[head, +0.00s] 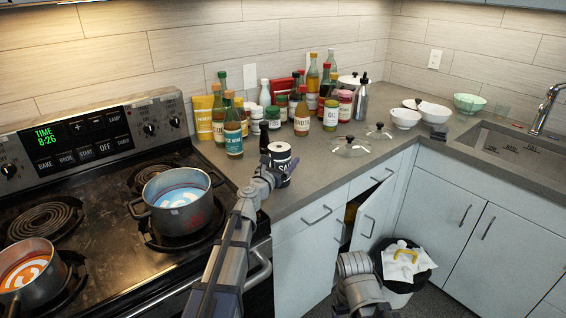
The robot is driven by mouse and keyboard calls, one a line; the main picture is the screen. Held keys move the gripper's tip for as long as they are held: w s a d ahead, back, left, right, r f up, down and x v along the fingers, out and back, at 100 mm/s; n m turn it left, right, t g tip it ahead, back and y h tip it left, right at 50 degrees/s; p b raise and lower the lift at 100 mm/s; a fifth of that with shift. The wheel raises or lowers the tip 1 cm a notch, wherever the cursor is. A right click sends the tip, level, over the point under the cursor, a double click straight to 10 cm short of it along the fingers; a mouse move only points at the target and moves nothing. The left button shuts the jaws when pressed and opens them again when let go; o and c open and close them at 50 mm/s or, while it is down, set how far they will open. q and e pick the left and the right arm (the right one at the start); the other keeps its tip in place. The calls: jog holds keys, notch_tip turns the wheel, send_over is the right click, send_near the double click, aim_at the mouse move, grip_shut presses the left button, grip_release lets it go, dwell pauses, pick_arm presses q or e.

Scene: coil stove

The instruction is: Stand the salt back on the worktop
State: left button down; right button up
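Bottles and jars crowd the worktop behind the salt, with a teal-labelled bottle (233,128) close by on its left. Glass lids (350,147) lie to the right. Two pots (178,200) (30,272) stand on the stove. A cupboard door (372,215) hangs open above a bin (405,284).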

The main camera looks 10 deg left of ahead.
pick_arm(q)
grip_release()
jog(key=shift+r, duration=0.15)
jog(key=s, duration=0.4)
jog(key=s+a, duration=0.1)
jog(key=s, duration=0.3)
jog(key=s+a, duration=0.1)
jog(key=s, duration=0.3)
jog(key=shift+a, duration=0.15)
jog(key=shift+w, duration=0.1)
